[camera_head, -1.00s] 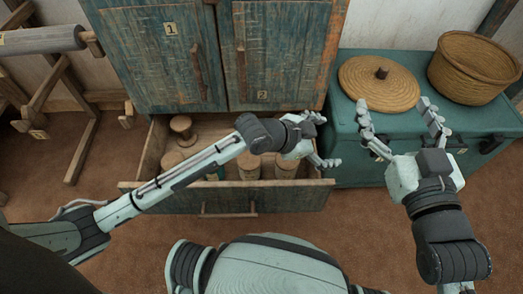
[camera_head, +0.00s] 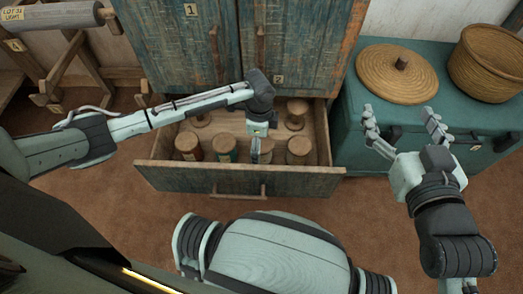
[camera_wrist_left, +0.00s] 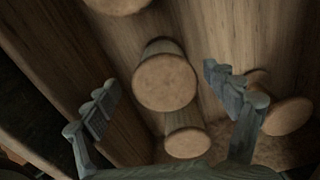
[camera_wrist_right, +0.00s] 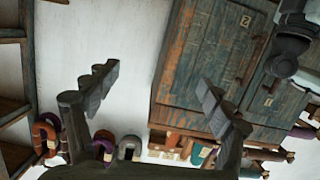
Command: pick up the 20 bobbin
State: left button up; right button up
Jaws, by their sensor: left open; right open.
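Several wooden bobbins stand in the open drawer (camera_head: 165,179). In the head view they include a front-left bobbin (camera_head: 188,146), one beside it (camera_head: 224,149), a front-right bobbin (camera_head: 299,150) and a back-right bobbin (camera_head: 296,113). I cannot read which is the 20 bobbin. My left gripper (camera_head: 257,152) points down into the drawer between the front bobbins and hides part of what is behind it. In the left wrist view, a round bobbin top (camera_wrist_left: 165,83) shows between my open left fingers (camera_wrist_left: 165,108), apart from both. My right gripper (camera_head: 401,120) is open and empty.
The cabinet (camera_head: 210,60) stands above the drawer. On the right, a teal chest (camera_head: 455,110) carries a woven lid (camera_head: 397,75) and a basket (camera_head: 490,65). A wooden stand (camera_head: 60,75) is at the left. The floor (camera_head: 110,225) before the drawer is clear.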

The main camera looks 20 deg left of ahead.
pick_arm(q)
jog(key=f, duration=0.2)
jog(key=f+b, duration=0.1)
jog(key=shift+w+d+f, duration=0.2)
jog(key=shift+f, duration=0.45)
jog(key=c, duration=1.4)
pick_arm(e)
jog(key=a+r+t+y, duration=0.2)
jog(key=a+r+t, duration=0.1)
jog(key=r, duration=0.3)
jog(key=shift+s+r, duration=0.15)
jog(key=shift+r, duration=0.2)
